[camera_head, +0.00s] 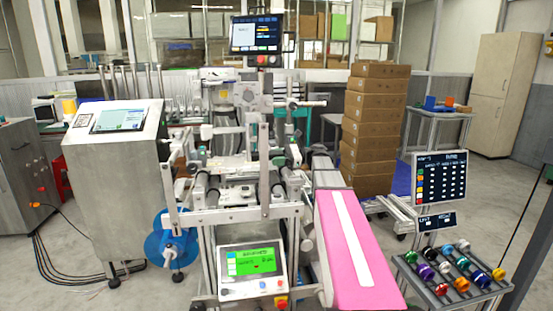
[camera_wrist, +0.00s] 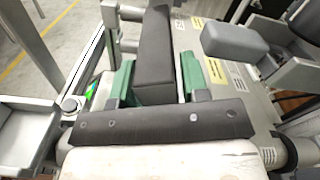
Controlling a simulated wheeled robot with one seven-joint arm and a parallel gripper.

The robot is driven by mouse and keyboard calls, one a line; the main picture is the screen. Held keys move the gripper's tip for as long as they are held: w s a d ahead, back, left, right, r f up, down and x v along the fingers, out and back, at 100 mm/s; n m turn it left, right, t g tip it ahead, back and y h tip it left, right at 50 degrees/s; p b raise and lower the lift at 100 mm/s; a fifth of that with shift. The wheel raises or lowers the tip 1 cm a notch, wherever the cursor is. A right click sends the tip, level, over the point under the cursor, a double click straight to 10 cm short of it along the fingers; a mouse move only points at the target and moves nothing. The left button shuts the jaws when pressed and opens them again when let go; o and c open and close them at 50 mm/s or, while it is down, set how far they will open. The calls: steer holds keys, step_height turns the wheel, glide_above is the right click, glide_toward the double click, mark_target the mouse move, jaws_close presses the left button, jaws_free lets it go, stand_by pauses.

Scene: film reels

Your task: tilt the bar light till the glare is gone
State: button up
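In the wrist view, a dark cross-piece with screws, two green finger-like parts and a pale body below appear to be my gripper (camera_wrist: 156,78). A black block (camera_wrist: 156,40) stands between the green parts, with little or no gap; whether they grip it is unclear. I cannot pick out my gripper in the head view. No bar light can be told for sure among the frames and rods of the machine (camera_head: 240,130). A long white strip (camera_head: 351,240) lies along the pink belt (camera_head: 332,275); whether it is glare or an object is unclear.
A grey cabinet with a screen (camera_head: 115,190) stands left of the machine. Stacked cartons (camera_head: 375,130) stand behind the belt. A green-screened panel (camera_head: 252,265) is in front.

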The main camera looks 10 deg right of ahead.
steer(key=c, duration=0.5)
steer(key=shift+n, duration=0.3)
steer(key=shift+w+n, duration=0.1)
steer(key=shift+n, duration=0.9)
steer(key=o, duration=0.6)
